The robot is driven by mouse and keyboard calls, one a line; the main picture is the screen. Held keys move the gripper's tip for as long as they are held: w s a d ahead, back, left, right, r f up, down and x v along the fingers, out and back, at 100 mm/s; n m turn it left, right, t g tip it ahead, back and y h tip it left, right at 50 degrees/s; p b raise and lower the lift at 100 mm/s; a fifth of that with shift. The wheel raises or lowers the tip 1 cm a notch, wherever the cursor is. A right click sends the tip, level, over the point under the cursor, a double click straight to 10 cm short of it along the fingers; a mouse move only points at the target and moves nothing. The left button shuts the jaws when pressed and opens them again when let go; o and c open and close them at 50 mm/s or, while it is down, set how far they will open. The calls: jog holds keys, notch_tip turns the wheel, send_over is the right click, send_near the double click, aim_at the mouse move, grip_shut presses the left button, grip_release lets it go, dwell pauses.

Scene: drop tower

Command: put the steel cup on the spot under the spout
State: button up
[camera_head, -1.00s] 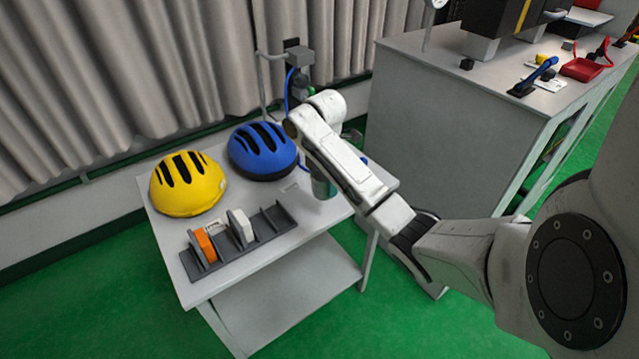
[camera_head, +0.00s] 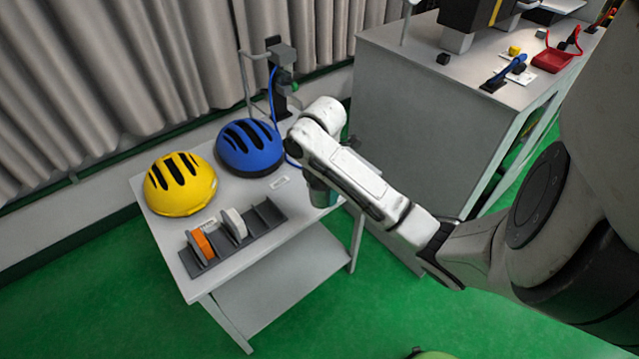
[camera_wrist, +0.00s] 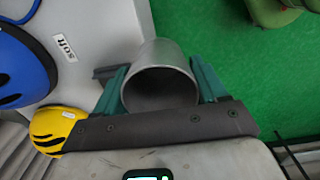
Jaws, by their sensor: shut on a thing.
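The steel cup (camera_wrist: 158,52) is a plain grey cylinder, seen in the wrist view with its open mouth toward the camera. My gripper (camera_wrist: 160,82) is shut on it, with a green finger on each side. In the head view, the cup and gripper (camera_head: 319,192) show only partly below my arm, near the table's right edge. A fixture with a grey block (camera_head: 282,55) on a dark post, a green knob and a blue hose stands at the table's back; I take it for the spout. The spot under it cannot be made out; my arm covers part of that area.
A blue helmet (camera_head: 250,148) and a yellow helmet (camera_head: 180,184) lie on the white table (camera_head: 180,262). A dark rack (camera_head: 265,226) holds an orange and a white piece at the front. A small label (camera_wrist: 64,47) reads "soft". A grey cabinet (camera_head: 420,130) stands to the right.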

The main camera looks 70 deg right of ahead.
jog(key=shift+s+a, duration=0.2)
jog(key=shift+s, duration=0.05)
